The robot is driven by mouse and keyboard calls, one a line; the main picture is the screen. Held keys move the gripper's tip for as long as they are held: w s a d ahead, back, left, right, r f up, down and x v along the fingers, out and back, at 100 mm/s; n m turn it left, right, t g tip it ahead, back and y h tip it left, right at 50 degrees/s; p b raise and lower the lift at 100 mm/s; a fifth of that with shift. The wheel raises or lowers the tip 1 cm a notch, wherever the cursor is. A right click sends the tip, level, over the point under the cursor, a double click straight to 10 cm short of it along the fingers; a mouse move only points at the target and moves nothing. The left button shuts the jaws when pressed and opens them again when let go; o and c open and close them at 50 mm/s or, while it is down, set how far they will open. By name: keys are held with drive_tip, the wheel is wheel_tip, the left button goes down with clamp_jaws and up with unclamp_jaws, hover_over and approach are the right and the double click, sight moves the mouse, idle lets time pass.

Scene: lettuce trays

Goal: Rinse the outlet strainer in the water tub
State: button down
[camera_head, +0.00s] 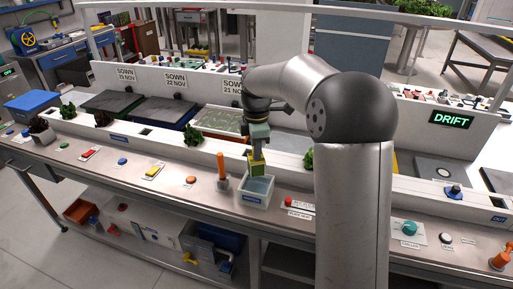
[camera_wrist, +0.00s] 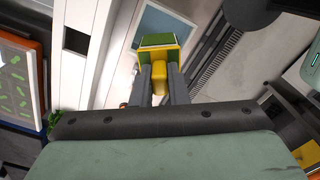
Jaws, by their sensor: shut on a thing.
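My gripper (camera_head: 257,148) is shut on a yellow strainer (camera_head: 256,169), a boxy piece with a green face. In the wrist view, the fingers of my gripper (camera_wrist: 158,82) close on its yellow grip, and the strainer (camera_wrist: 172,54) sticks out beyond them. The water tub (camera_head: 252,202) is a small white box with pale blue water, standing on the bench. The strainer hangs over the tub's back part; I cannot tell whether its lower end touches the water. The tub (camera_wrist: 140,42) shows partly behind the strainer in the wrist view.
An orange-handled tool (camera_head: 221,168) stands upright just left of the tub. A red-buttoned panel (camera_head: 299,205) lies to its right.

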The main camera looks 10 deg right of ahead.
sight(256, 170)
drive_tip(key=shift+f+b, duration=2.05)
drive_tip(key=shift+f, duration=1.7)
drive_tip(key=shift+f, duration=0.25)
drive_tip(key=shift+f, duration=0.35)
drive_tip(key=shift+r+p, duration=3.75)
drive_tip(key=shift+r, duration=1.1)
